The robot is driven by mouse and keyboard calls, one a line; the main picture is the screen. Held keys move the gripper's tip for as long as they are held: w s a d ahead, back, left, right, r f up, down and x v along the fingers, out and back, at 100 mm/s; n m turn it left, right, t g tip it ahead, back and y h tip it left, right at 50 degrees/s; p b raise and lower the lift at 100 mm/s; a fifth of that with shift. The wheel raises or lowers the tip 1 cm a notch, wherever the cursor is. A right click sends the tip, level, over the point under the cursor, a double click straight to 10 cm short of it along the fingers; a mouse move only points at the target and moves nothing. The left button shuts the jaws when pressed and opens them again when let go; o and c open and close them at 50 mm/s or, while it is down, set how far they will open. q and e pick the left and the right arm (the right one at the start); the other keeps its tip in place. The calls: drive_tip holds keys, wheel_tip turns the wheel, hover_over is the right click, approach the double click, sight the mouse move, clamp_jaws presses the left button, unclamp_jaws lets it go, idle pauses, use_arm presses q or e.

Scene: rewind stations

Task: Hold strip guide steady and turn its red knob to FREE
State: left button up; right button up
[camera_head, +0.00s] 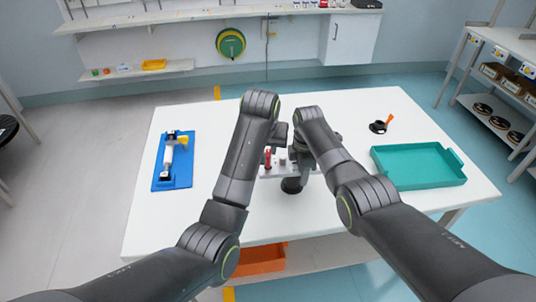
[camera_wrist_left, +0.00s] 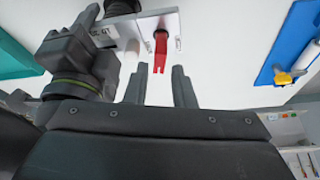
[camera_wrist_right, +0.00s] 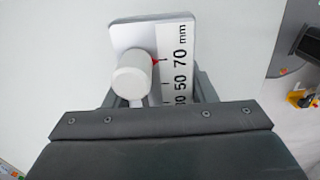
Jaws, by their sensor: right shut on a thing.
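The strip guide (camera_head: 270,172) is a pale plate near the middle of the white table. Its red knob (camera_head: 267,157) also shows in the left wrist view (camera_wrist_left: 160,50). My left gripper (camera_wrist_left: 158,78) is open, its fingers on either side of the red knob's lower end with visible gaps. My right gripper (camera_wrist_right: 157,90) is shut on the strip guide, whose scale plate (camera_wrist_right: 175,65) and white round knob (camera_wrist_right: 130,78) lie between its fingers. In the head view the arms hide part of the guide. The FREE mark is not readable.
The table's front left is clear. An orange bin (camera_head: 260,262) sits below.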

sight(268, 153)
use_arm(q)
drive_tip(key=shift+x, duration=2.65)
drive_tip(key=shift+c, duration=0.2)
clamp_jaws()
